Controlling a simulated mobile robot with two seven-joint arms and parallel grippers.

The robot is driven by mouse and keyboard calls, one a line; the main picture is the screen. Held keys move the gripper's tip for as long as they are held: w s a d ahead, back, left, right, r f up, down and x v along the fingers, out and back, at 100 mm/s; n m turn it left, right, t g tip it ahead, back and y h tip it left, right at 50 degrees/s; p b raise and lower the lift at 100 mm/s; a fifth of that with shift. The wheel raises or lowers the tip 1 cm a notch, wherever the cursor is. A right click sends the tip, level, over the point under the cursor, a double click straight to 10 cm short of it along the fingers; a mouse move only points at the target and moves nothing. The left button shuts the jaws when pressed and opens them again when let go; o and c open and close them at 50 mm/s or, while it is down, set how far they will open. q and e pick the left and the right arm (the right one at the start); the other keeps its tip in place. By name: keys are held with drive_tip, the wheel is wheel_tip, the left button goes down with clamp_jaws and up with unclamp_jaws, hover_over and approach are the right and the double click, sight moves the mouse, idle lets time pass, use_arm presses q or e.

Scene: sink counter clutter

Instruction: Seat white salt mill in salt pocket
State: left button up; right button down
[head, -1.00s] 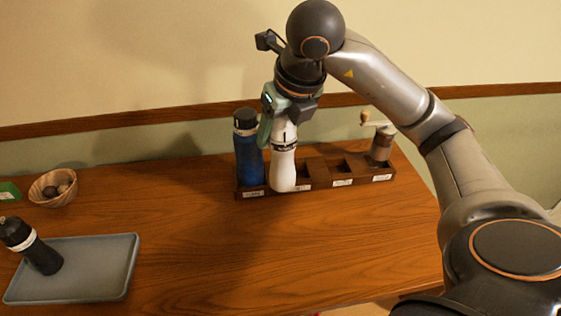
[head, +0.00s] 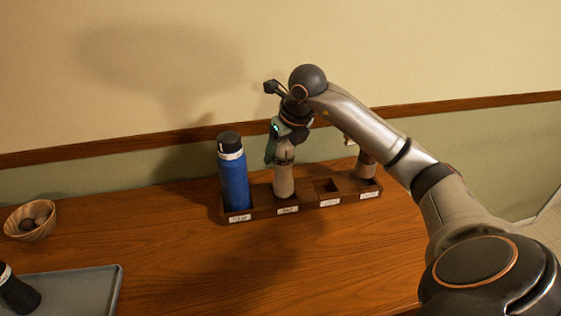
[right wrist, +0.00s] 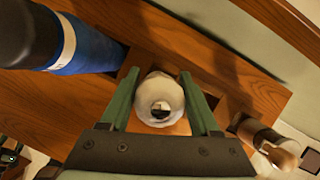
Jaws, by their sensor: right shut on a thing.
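The white salt mill (head: 284,180) stands upright in the second pocket from the left of the dark wooden rack (head: 263,213). Its base is hidden behind the rack's front wall, above a small white label (head: 288,210). My right gripper (head: 285,150) is shut on the mill's upper part from above. In the right wrist view the mill's pale round top (right wrist: 160,98) sits between the two green fingers. Whether its base rests fully on the pocket floor is hidden. My left gripper is not in view.
A tall blue bottle-like mill (head: 233,178) stands in the leftmost pocket, close beside the gripper. The third pocket (head: 327,187) is empty. A brown grinder (head: 366,168) stands in the rightmost. A grey tray (head: 95,285) with a black mill (head: 18,294) and a bowl (head: 31,222) are left.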

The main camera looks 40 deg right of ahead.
drive_tip(key=shift+w+d+f, duration=0.1)
drive_tip(key=shift+f, duration=0.75)
drive_tip(key=shift+w+d+f, duration=0.1)
drive_tip(key=shift+f, duration=0.75)
drive_tip(key=shift+f, duration=0.2)
drive_tip(key=shift+c, duration=0.6)
unclamp_jaws()
drive_tip(key=shift+s, duration=0.1)
drive_tip(key=v, duration=1.2)
drive_tip(key=shift+r, duration=0.25)
